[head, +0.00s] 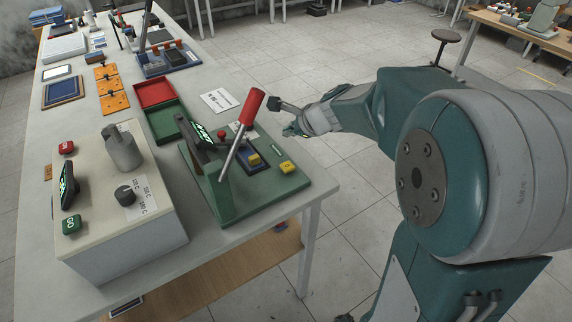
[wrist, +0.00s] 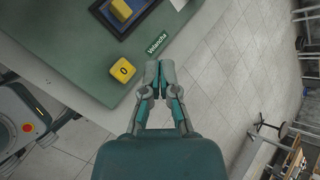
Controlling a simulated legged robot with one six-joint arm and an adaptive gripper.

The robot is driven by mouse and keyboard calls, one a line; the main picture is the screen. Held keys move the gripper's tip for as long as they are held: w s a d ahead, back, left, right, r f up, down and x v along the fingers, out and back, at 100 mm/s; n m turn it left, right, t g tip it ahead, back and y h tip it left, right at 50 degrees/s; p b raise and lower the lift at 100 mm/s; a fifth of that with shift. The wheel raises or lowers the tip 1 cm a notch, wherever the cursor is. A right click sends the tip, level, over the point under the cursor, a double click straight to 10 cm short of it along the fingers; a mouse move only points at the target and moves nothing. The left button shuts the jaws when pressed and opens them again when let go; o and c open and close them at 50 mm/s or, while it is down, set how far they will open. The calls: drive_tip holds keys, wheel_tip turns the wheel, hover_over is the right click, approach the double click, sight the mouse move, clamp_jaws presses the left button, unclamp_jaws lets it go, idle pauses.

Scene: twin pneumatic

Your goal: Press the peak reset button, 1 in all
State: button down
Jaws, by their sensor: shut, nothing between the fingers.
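A green bench device (head: 237,195) stands at the near right corner of the table, with a red-handled lever (head: 242,130) and a small green-lit display. A yellow button (head: 287,167) sits on its base near the right edge; I take it for the peak reset button. In the wrist view this yellow button (wrist: 122,70) carries a dark "0". My gripper (head: 288,131) is shut and empty, beyond the device's edge. In the wrist view my gripper's fingertips (wrist: 159,68) are right of the button, apart from it in the picture. The height between them is unclear.
A blue-edged recess with a yellow block (head: 253,159) lies beside the button. A beige control box (head: 116,200) with red and green buttons stands at left. Red and green trays (head: 155,93) lie behind. Open tiled floor (head: 330,190) lies right of the table.

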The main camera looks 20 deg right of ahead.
sight(289, 166)
drive_tip(key=shift+f, duration=4.45)
drive_tip(key=shift+s+f, duration=0.1)
drive_tip(key=shift+f, duration=0.2)
drive_tip(key=shift+f, duration=0.5)
drive_tip(key=shift+r, duration=0.95)
drive_tip(key=shift+r, duration=2.5)
